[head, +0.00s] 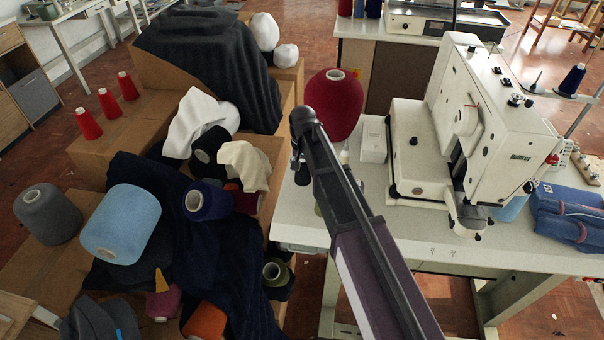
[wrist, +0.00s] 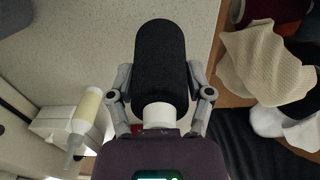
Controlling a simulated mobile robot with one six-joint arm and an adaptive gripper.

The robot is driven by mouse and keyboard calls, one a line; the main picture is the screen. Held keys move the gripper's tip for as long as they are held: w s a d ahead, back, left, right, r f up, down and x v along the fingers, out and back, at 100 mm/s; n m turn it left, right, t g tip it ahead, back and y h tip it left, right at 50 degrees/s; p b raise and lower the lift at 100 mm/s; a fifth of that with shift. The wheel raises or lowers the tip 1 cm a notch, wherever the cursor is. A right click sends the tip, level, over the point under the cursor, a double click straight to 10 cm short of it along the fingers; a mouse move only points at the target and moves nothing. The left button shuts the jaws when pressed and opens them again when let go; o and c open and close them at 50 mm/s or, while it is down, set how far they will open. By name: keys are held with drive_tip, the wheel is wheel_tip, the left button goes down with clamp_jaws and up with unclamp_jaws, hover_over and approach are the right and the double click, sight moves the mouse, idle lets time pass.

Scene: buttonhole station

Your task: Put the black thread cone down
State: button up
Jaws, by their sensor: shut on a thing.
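My gripper (wrist: 160,76) is shut on the black thread cone (wrist: 160,52), with one finger on each side of it. The cone's dark wound body points away from the wrist and its white core end (wrist: 157,116) faces my palm. Behind the cone in the wrist view is the pale worktable top (wrist: 78,42); I cannot tell whether the cone touches it. In the head view my arm reaches over the left end of the table (head: 305,225), and the held cone is hidden or too unclear to make out there.
A small bottle (wrist: 87,112) and a white box (head: 373,140) stand near the gripper. A dark red cone (head: 333,104) stands at the table's back left corner, and a sewing machine (head: 490,120) to the right. Left are cartons with cloth and several cones, including a light blue one (head: 120,225).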

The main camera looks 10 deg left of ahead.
drive_tip(key=shift+f+b, duration=0.4)
drive_tip(key=shift+f, duration=0.35)
drive_tip(key=o, duration=1.2)
wheel_tip(320, 180, up, 12)
drive_tip(key=p, duration=1.2)
idle(0.4)
